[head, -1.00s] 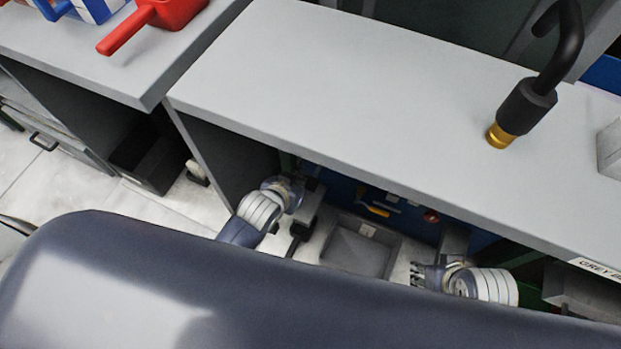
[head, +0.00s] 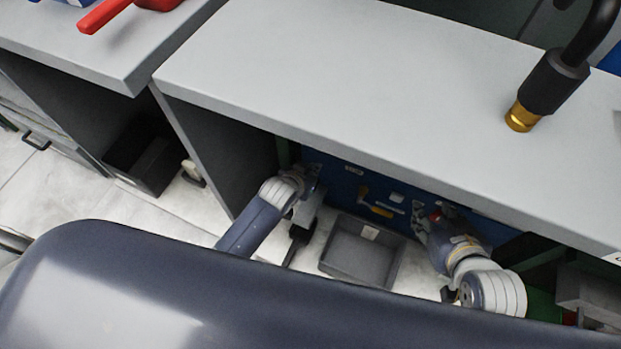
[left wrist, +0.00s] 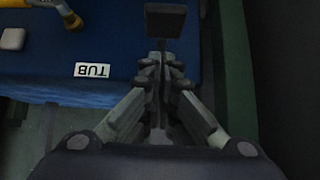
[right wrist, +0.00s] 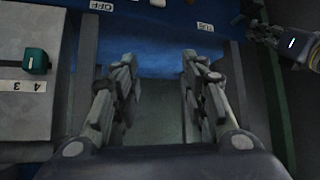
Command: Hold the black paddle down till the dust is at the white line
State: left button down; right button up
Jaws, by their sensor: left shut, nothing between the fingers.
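A black paddle (left wrist: 165,20) shows just beyond my left gripper's fingertips in the left wrist view. My left gripper (left wrist: 165,62) is shut and empty, its fingertips close below the paddle; I cannot tell whether they touch. In the head view the left gripper (head: 312,182) is under the counter, against the blue panel. My right gripper (head: 424,226) is to the right of it, above the right side of a grey tub (head: 330,262). In the right wrist view the right gripper (right wrist: 160,78) is open with nothing between its fingers. I see no dust and no white line.
The grey counter (head: 330,80) overhangs both grippers. The blue panel (head: 335,180) carries a yellow handle (head: 382,211). A teal knob (right wrist: 36,60) sits above a numbered scale at left in the right wrist view. A green post (left wrist: 238,70) stands right of the left gripper.

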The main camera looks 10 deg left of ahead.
pick_arm(q)
notch_tip(320, 180, down, 3)
jog(key=shift+r+b, duration=0.2)
jog(key=shift+b, duration=0.4)
jog(key=shift+f, duration=0.15)
pick_arm(e)
jog(key=w+a+r+t+y, duration=0.1)
jog(key=w+a+r+t, duration=0.1)
jog(key=w+r+t, duration=0.2)
jog(key=shift+w+r, duration=0.5)
jog(key=shift+r, duration=0.45)
jog(key=shift+a, duration=0.1)
pick_arm(q)
jog(key=shift+f, duration=0.2)
jog(key=shift+f+b, duration=0.35)
jog(key=shift+f, duration=0.85)
pick_arm(e)
jog(key=r, duration=0.1)
jog(key=r+t, duration=0.1)
jog(key=w, duration=0.1)
jog(key=shift+w+a+r+t+y, duration=0.1)
jog(key=shift+a+r+t+y, duration=0.25)
jog(key=shift+r+t+y, duration=0.05)
pick_arm(q)
jog(key=shift+s+f, duration=0.25)
jog(key=shift+r, duration=0.1)
